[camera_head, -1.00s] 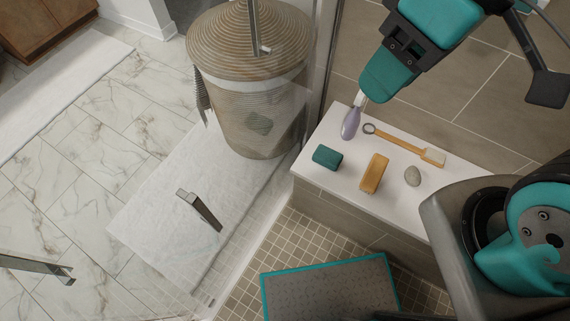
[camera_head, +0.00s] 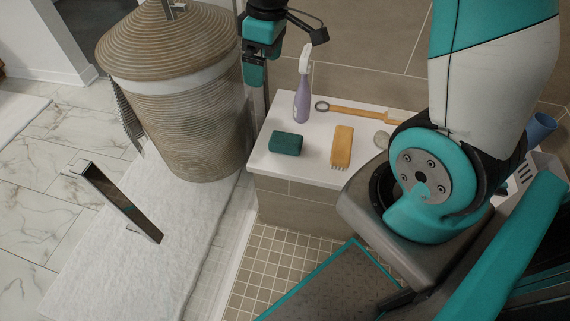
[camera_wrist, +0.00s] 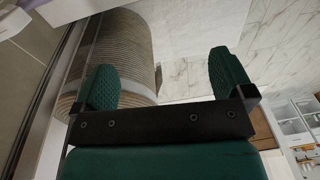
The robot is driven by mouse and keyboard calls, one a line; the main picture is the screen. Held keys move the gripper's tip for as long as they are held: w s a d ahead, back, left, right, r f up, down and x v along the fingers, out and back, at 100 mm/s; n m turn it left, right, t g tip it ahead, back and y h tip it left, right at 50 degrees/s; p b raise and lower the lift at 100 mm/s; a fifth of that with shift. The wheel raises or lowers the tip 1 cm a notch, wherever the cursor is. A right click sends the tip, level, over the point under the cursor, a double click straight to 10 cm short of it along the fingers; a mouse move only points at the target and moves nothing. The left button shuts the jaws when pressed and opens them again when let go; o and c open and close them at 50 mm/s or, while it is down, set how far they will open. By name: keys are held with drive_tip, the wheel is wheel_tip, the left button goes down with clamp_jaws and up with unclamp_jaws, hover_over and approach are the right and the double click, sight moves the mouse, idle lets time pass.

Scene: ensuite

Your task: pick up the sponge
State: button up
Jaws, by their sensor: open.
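A dark green block (camera_head: 286,143), which looks like the sponge, lies on the left part of the white bench top (camera_head: 268,165). My gripper (camera_head: 254,76) is above and to the left of it in the head view, near the basket and the glass edge. It is apart from the block. In the wrist view my gripper (camera_wrist: 167,78) has its two green fingers wide apart with nothing between them. The wrist view shows the basket and floor beyond the fingers, and no sponge.
A purple spray bottle (camera_head: 302,100) stands behind the block. A wooden brush (camera_head: 342,146), a long-handled brush (camera_head: 360,111) and a grey stone (camera_head: 382,139) are to the right. A lidded woven basket (camera_head: 180,110) stands left, beyond the glass panel. My arm covers the bench's right end.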

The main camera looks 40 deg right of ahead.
drive_tip(key=h+b, duration=0.1)
drive_tip(key=b, duration=0.5)
hover_over(286, 139)
wheel_tip(286, 139, down, 16)
drive_tip(key=shift+g, duration=0.3)
drive_tip(key=f+b, duration=0.1)
drive_tip(key=f, duration=0.2)
drive_tip(key=f+b, duration=0.2)
drive_tip(key=f, duration=0.2)
drive_tip(key=f+b, duration=0.1)
drive_tip(key=f, duration=0.2)
drive_tip(key=shift+w+d+f, duration=0.15)
drive_tip(key=shift+d+f, duration=0.2)
drive_tip(key=shift+f, duration=0.05)
drive_tip(key=f+b, duration=0.1)
drive_tip(key=f, duration=0.1)
drive_tip(key=f+b, duration=0.1)
drive_tip(key=f, duration=0.1)
drive_tip(key=f+b, duration=0.1)
drive_tip(key=shift+a+f, duration=0.3)
drive_tip(key=shift+f, duration=0.1)
drive_tip(key=shift+r, duration=0.1)
drive_tip(key=c, duration=1)
wheel_tip(286, 139, up, 20)
drive_tip(key=p, duration=0.7)
